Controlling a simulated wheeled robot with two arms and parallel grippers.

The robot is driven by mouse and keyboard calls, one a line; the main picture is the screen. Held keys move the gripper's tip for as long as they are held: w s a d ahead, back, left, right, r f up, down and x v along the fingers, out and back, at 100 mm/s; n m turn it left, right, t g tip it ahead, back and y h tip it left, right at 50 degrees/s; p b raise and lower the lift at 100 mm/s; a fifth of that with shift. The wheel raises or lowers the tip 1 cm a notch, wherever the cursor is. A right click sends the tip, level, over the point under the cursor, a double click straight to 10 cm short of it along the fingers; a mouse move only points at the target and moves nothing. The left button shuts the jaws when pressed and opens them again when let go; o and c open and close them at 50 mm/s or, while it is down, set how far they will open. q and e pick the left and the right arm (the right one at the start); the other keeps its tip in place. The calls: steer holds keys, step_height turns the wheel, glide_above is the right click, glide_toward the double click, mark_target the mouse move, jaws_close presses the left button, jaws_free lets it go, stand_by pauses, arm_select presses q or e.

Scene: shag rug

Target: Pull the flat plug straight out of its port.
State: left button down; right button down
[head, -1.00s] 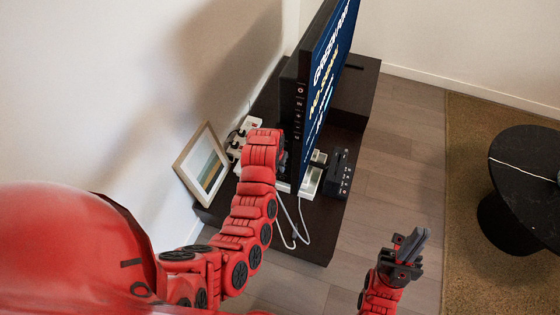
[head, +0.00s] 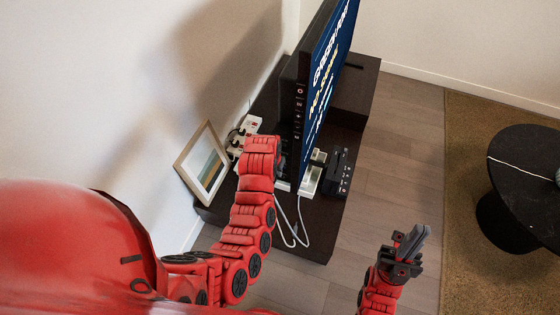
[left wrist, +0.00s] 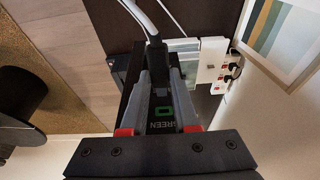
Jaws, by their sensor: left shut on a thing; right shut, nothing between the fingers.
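In the left wrist view, my left gripper (left wrist: 158,78) is shut on a dark flat plug (left wrist: 157,58). A pale cable (left wrist: 141,14) runs from the plug up out of the picture. A green outline (left wrist: 162,112) and the label "GREEN" show on a dark panel between the fingers. I cannot tell whether the plug sits in a port. In the head view, my left arm reaches the near edge of the television (head: 318,90) and hides the plug. My right gripper (head: 408,246) is shut and empty, over the floor at the lower right.
A dark low stand (head: 322,222) carries the television, a white power strip (head: 246,129), a white box (head: 309,181) and a black device (head: 339,172). A picture frame (head: 203,165) leans by the wall. A round black table (head: 530,165) stands at right. Floor between is clear.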

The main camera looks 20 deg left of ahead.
arm_select(q)
steer(key=shift+s+f+p, duration=0.1)
steer(key=shift+s+p, duration=0.55)
steer(key=shift+s, duration=1.15)
